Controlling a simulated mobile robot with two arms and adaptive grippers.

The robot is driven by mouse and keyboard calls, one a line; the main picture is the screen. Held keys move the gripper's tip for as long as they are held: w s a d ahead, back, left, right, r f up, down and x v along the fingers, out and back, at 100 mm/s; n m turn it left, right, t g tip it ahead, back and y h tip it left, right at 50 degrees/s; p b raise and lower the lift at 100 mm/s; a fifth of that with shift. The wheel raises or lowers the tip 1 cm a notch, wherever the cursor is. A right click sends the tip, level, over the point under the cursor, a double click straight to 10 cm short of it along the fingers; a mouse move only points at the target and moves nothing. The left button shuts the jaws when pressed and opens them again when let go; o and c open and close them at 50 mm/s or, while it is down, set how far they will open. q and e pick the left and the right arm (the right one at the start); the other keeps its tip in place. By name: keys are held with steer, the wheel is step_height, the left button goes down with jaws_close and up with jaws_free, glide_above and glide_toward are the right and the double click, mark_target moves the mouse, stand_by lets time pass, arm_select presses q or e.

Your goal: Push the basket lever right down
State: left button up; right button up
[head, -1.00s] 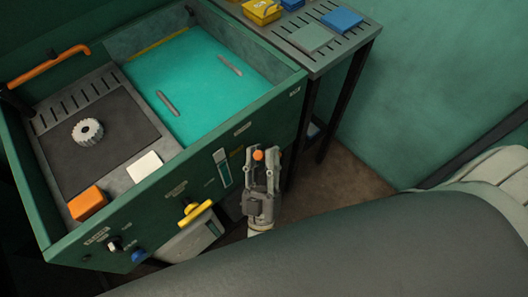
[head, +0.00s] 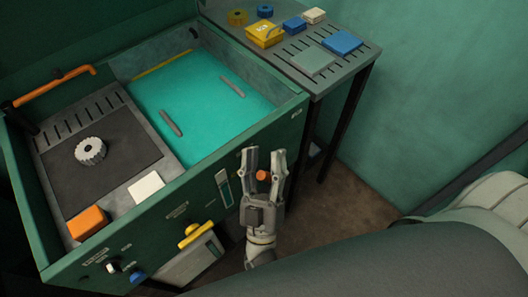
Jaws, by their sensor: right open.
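The basket lever shows as a small orange knob (head: 262,175) at the right end of the green machine's front panel. Its shaft is hidden. My right gripper (head: 264,152) is open, its two fingers pointing up the picture. The knob appears in the gap between the fingers, below their tips. I cannot tell whether the fingers are above it or around it, and no contact is clear. My left gripper is not in view.
The green machine (head: 205,143) has a teal basin (head: 200,95). A yellow handle (head: 195,234) and small knobs sit on its front. A slotted side table (head: 300,80) holds blue and yellow items. Brown floor (head: 350,205) lies open to the right.

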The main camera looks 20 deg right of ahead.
steer(key=shift+s+r, duration=0.1)
steer(key=shift+r, duration=1.25)
